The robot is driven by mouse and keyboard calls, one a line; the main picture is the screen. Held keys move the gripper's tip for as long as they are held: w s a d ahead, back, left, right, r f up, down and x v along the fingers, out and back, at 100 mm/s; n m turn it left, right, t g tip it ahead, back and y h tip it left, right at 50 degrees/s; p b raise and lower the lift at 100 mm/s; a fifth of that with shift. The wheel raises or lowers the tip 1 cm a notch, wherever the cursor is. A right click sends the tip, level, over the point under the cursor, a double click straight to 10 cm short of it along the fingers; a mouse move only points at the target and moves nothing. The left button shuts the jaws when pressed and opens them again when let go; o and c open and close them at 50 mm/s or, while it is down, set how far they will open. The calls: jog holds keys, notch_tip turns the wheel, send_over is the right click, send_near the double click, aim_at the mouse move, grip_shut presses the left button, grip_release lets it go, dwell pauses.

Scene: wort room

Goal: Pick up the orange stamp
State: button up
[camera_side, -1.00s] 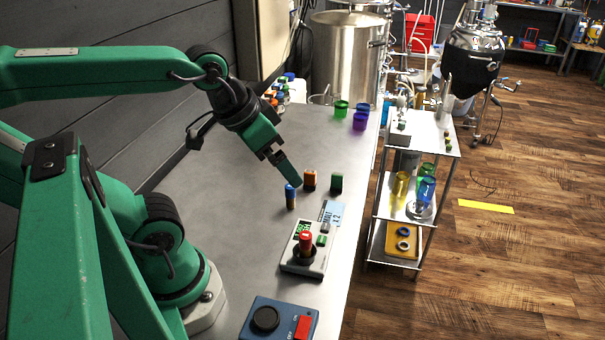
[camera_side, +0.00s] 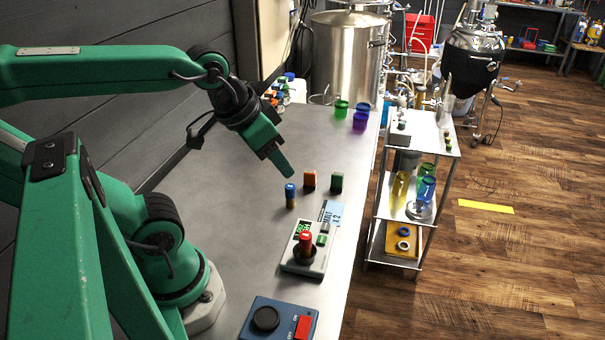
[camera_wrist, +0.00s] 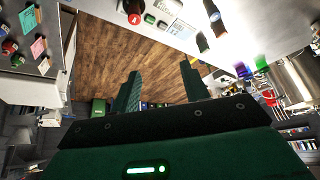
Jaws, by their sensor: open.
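The orange stamp (camera_side: 310,180) stands upright on the grey worktop in the side view. A blue-topped stamp (camera_side: 290,195) stands close to its left and nearer the camera. A green stamp (camera_side: 336,182) stands to its right. A red stamp (camera_side: 306,240) sits on a scale-like device (camera_side: 302,257). My gripper (camera_side: 286,168) is above and left of the orange stamp, apart from it. In the wrist view my gripper (camera_wrist: 160,82) shows two separated green fingers with nothing between them.
A blue box with a red switch (camera_side: 280,319) lies at the front of the worktop. A blue card (camera_side: 333,214) lies beside the scale-like device. Coloured cups (camera_side: 360,121) stand at the back. A shelf cart (camera_side: 423,133) stands right of the worktop. The left-middle worktop is clear.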

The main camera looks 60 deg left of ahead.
jog(key=w, duration=0.1)
jog(key=m+g, duration=0.5)
jog(key=m, duration=0.4)
send_over(310, 172)
jog(key=f, duration=1.5)
jog(key=shift+s+d+f, duration=0.1)
jog(key=shift+d+f, duration=0.1)
jog(key=shift+f, duration=0.2)
jog(key=shift+a+f+g, duration=0.3)
jog(key=shift+a+f, duration=0.1)
jog(key=shift+f, duration=0.1)
jog(key=shift+w+d+f, duration=0.1)
jog(key=shift+f, duration=1.85)
jog(key=shift+w+d+f, duration=0.1)
jog(key=shift+f, duration=1.85)
grip_shut()
jog(key=shift+r, duration=0.15)
